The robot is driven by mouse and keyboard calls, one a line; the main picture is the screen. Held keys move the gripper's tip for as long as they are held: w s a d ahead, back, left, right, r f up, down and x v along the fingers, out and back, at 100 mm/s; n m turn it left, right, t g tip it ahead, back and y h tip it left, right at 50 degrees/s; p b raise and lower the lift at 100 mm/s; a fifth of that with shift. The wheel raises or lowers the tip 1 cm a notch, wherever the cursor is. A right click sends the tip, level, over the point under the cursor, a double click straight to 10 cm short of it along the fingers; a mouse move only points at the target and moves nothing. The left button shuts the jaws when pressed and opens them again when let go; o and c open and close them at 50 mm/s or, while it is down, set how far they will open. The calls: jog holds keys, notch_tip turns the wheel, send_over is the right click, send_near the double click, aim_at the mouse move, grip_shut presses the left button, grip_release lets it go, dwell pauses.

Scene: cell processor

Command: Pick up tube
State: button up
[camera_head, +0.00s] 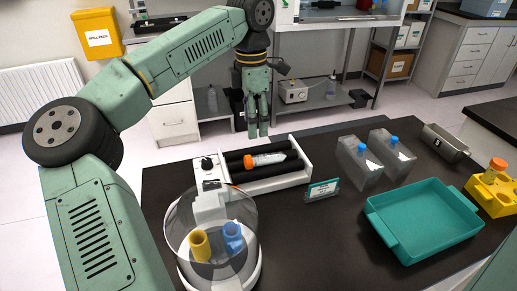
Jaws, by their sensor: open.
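An orange-capped clear tube (267,160) lies on its side on the black rollers of a white roller device (302,177) on the dark bench. Its orange cap points left. My gripper (258,132) hangs above the far side of the rollers, fingers pointing down. It is open and empty, a little above and behind the tube. A second orange-capped tube (496,165) stands in a yellow rack (492,190) at the right edge.
A round clear-walled device (172,222) with a yellow and a blue holder stands front left. A teal tray (390,240), two clear flasks with blue caps (357,165) and a small green sign (322,190) stand to the right. A metal box (445,142) sits farther back.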

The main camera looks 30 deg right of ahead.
aim_at(255, 157)
jog(key=f+b, duration=0.7)
jog(key=s+f+b, duration=0.1)
jog(key=f+b, duration=0.2)
jog(key=b, duration=0.1)
jog(key=shift+a+f, duration=0.15)
jog(key=shift+f, duration=0.2)
jog(key=shift+r, duration=0.1)
jog(key=shift+c, duration=0.2)
grip_shut()
notch_tip(255, 157, up, 10)
jog(key=p, duration=0.9)
jog(key=shift+p, duration=0.3)
